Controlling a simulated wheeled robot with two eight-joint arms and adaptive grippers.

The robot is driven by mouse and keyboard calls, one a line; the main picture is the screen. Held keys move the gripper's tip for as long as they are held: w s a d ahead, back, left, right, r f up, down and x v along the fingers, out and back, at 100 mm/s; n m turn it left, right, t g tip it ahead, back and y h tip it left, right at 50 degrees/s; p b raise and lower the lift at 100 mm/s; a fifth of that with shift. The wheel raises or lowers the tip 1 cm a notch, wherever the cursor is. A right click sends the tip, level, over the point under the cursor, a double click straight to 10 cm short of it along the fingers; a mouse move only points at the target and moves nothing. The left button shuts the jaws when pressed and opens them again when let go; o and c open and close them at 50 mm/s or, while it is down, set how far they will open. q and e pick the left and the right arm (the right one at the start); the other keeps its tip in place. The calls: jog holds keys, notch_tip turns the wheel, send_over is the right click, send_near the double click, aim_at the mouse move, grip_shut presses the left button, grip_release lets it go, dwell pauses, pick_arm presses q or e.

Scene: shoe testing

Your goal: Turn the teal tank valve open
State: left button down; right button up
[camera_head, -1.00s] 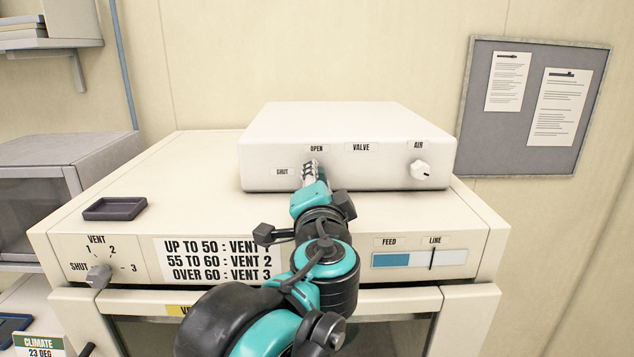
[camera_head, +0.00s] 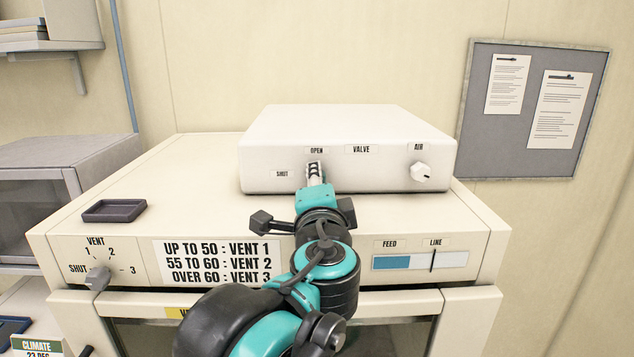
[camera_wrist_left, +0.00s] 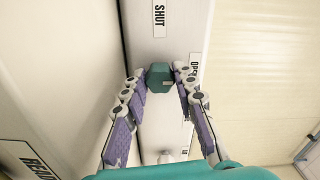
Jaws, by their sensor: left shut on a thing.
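The white valve box (camera_head: 275,180) sits on top of the cream cabinet, with labels SHUT (camera_head: 282,174), OPEN (camera_head: 316,150), VALVE and AIR on its front. My left gripper (camera_head: 314,168) is at the box front, just below the OPEN label, and covers the valve there. In the left wrist view the teal valve knob (camera_wrist_left: 159,76) sits between the two fingertips of my left gripper (camera_wrist_left: 160,80), which is shut on it. The SHUT label (camera_wrist_left: 159,18) shows above the knob and the OPEN label (camera_wrist_left: 193,66) to its right. The knob's exact pointing is unclear. My right gripper is not in view.
A white AIR knob (camera_head: 420,171) is on the same box at right. The cabinet (camera_head: 215,208) carries a VENT knob (camera_head: 97,277), a vent sign (camera_head: 217,261) and a FEED gauge (camera_head: 420,261). A small dark tray (camera_head: 113,210) lies on its top at left.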

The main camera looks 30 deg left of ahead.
pick_arm(q)
jog(key=c, duration=1.2)
grip_release()
jog(key=shift+d, duration=0.1)
jog(key=v, duration=1.2)
jog(key=shift+s, duration=0.1)
